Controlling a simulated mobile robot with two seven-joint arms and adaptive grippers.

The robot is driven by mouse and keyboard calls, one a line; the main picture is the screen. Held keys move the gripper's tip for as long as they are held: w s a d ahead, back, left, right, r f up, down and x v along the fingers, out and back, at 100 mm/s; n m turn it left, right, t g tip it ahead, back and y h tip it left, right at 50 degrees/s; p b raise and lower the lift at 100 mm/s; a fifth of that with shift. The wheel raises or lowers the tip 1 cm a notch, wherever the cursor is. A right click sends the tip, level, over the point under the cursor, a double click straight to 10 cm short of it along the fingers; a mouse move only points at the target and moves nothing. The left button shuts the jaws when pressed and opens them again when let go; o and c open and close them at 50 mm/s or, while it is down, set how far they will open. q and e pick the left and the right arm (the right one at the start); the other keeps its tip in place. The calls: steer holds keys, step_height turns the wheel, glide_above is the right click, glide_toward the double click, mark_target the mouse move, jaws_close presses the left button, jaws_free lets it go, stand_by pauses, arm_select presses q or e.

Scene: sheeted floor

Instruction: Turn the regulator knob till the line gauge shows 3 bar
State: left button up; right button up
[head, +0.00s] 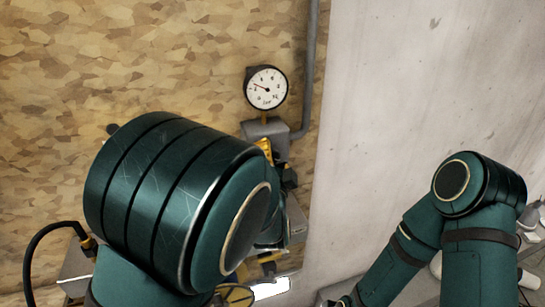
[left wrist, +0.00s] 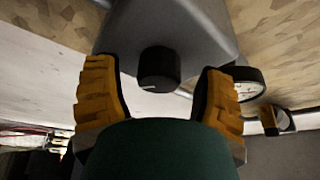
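The round white line gauge (head: 266,88) stands above the grey regulator body (head: 262,130) on the wall. Its needle points up and left; the small numerals are hard to read exactly. The black regulator knob (left wrist: 158,68) has a pale mark on its face in the left wrist view. My left arm hides the knob in the head view. My left gripper (left wrist: 160,95) is open, with one yellow finger on each side of the knob and visible gaps between.
A grey pipe (head: 308,70) runs down the wall beside the gauge and bends into the regulator. Yellow and grey fittings lie low behind my left arm, partly hidden. The pale wall (head: 420,80) to the right is bare.

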arm_select(q)
steer(key=shift+s, duration=0.15)
steer(key=s+f, duration=0.2)
steer(key=s, duration=0.9)
steer(key=shift+s+a+f, duration=0.2)
steer(key=shift+s, duration=0.1)
steer(key=a+f+n+g+b, duration=0.1)
steer(key=a+f+n+g, duration=0.25)
steer(key=f, duration=0.75)
steer(key=a+f+n+g+b, duration=0.1)
steer(key=a+f+n+g, duration=0.3)
steer(key=f, duration=0.7)
steer(key=s+a+f+n+g+h+b, duration=0.1)
steer(key=s+a+f+n+g+h, duration=0.1)
steer(key=s+f+n+g, duration=0.5)
steer(key=s+f+g+h, duration=0.1)
steer(key=s+f+g, duration=0.2)
steer(key=s+f, duration=0.3)
step_height(320, 180, down, 4)
steer(key=shift+s+a+r+g, duration=0.1)
steer(key=shift+s+a+g, duration=0.15)
steer(key=shift+g, duration=0.1)
